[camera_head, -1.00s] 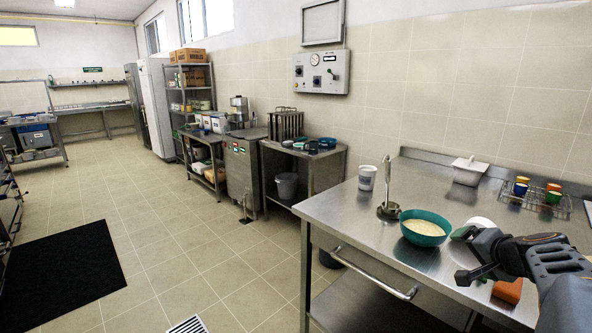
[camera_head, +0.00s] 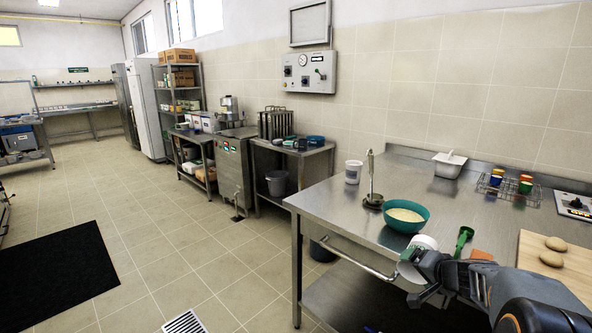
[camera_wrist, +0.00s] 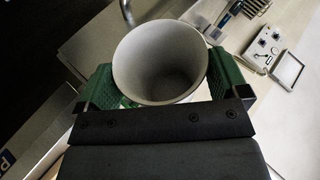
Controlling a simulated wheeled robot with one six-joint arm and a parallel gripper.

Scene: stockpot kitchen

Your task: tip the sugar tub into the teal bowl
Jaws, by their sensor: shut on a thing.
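The sugar tub (camera_head: 426,242) is white. My gripper (camera_head: 436,256) is shut on it, and the tub sits between the green fingers in the wrist view (camera_wrist: 160,62). There its open mouth faces the camera and its inner wall looks bare and grey; its bottom is in shadow. In the head view my gripper hides much of the tub, so its exact tilt is unclear. The teal bowl (camera_head: 414,225) stands upright on the steel table, with pale contents (camera_head: 404,214) inside. The tub is just in front and right of the bowl in the picture.
A ladle-like metal tool (camera_head: 371,187) stands behind the bowl, beside a white bucket (camera_head: 353,172). An orange item (camera_head: 482,255) lies near my gripper.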

